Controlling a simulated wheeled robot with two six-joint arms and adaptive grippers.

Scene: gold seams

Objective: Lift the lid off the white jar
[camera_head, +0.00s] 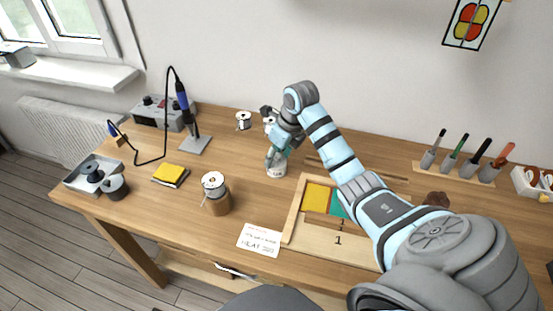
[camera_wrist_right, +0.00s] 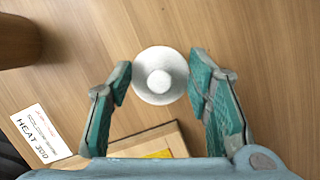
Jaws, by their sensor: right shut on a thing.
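The white jar (camera_head: 277,170) stands on the wooden table near the middle in the head view, with dark marks on its front. My right gripper (camera_head: 276,154) is over it, its fingers pointing down at the jar's top. In the right wrist view the round white lid with a central knob (camera_wrist_right: 160,80) sits between the two green fingers of my right gripper (camera_wrist_right: 160,72), which is shut on it. The lid covers the jar's body from above; I cannot tell whether any gap lies between them. My left gripper is not in view.
A wooden tray (camera_head: 290,223) with coloured panes lies right of the jar, under my right arm. A white card (camera_head: 259,240) lies in front. A spool on a brown pot (camera_head: 216,197), a yellow pad (camera_head: 171,174) and a soldering stand (camera_head: 194,145) stand left.

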